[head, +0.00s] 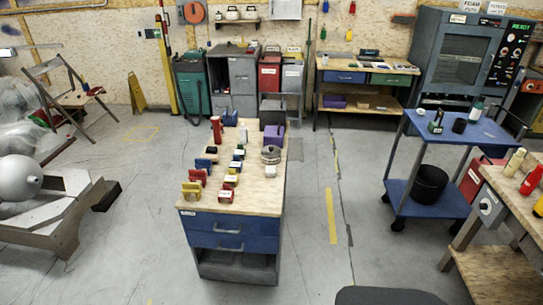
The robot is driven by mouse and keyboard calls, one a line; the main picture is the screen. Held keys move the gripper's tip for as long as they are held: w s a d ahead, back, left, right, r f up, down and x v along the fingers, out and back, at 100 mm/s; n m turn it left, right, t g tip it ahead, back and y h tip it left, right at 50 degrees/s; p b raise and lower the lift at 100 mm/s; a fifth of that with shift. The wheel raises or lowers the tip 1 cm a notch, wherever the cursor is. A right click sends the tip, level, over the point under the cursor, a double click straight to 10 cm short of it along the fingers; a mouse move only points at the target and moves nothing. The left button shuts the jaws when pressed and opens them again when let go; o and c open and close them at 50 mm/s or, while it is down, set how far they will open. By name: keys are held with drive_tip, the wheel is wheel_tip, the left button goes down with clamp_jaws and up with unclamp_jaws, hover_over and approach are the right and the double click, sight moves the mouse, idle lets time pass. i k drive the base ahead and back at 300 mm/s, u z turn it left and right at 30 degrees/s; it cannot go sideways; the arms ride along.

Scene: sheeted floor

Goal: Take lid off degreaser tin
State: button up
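No label that reads degreaser shows clearly, so I cannot tell for sure which container is the degreaser tin. A round, silvery metal container (270,155) sits on the right side of the wood-topped, blue-drawer bench (222,202) in the middle. Whether it has a separate lid is too small to tell. A red upright canister (216,128) stands at the bench's far left. On the blue cart at right, a dark green bottle (436,124) and a small dark round container (459,126) stand on the top shelf. My gripper is not in view.
Several red, yellow, blue and black items cover the bench's left half. The blue cart (412,187) carries a black bucket (429,183) below. A wooden table (500,192) stands at far right. A grey frame with a round ball (20,178) is at left. Floor is clear around the bench.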

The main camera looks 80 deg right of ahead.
sight(270, 151)
drive_tip(key=z, duration=2.35)
drive_tip(key=i, duration=0.8)
drive_tip(key=z, duration=0.05)
